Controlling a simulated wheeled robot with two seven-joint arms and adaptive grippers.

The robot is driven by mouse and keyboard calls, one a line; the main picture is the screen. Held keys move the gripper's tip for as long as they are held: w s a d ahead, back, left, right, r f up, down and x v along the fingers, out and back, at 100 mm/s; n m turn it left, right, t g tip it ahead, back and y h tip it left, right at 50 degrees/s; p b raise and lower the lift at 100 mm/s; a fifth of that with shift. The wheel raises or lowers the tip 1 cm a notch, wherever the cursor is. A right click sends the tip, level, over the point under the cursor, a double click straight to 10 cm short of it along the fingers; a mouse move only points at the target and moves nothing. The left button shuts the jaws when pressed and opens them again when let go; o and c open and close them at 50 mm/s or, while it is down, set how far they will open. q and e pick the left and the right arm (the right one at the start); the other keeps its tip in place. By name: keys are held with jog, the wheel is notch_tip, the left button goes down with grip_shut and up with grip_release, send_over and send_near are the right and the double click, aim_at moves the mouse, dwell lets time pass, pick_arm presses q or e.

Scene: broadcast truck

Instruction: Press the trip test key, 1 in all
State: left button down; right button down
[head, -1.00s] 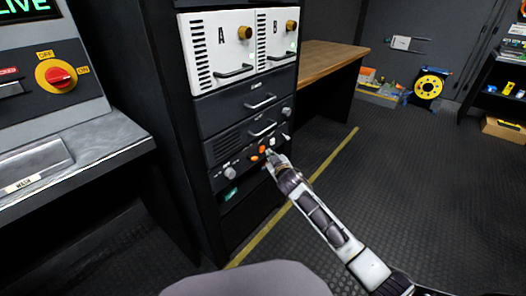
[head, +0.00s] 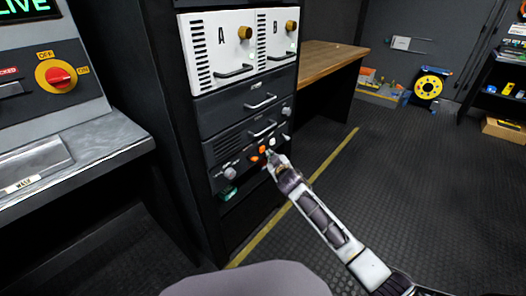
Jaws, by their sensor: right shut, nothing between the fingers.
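The lowest rack panel (head: 221,171) carries a row of small controls. Two orange keys (head: 262,149) sit near its middle, with a white key (head: 272,141) to their right and a grey knob (head: 230,173) to their left. The labels are too small to read, so I cannot tell which is the trip test key. My right gripper (head: 270,157) is shut and empty, its tip at the panel just right of and below the orange keys. I cannot tell if it touches a key; it hides part of the panel. My left gripper is not in view.
Above are two white units A and B (head: 221,37) with handles and dark drawers (head: 240,103). The floor at right (head: 420,180) is clear.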

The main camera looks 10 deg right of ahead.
jog(key=shift+w+a, duration=0.55)
jog(key=shift+w, duration=0.15)
dwell(1.5)
jog(key=shift+s+d, duration=0.1)
jog(key=shift+s+d+p, duration=0.4)
jog(key=shift+s+p, duration=0.2)
jog(key=shift+p, duration=0.2)
jog(key=shift+s+d, duration=0.1)
jog(key=s+d+p, duration=0.1)
jog(key=s, duration=0.1)
jog(key=s+d+p, duration=0.1)
jog(key=d+p, duration=0.1)
jog(key=shift+s, duration=0.35)
dwell(0.5)
dwell(0.8)
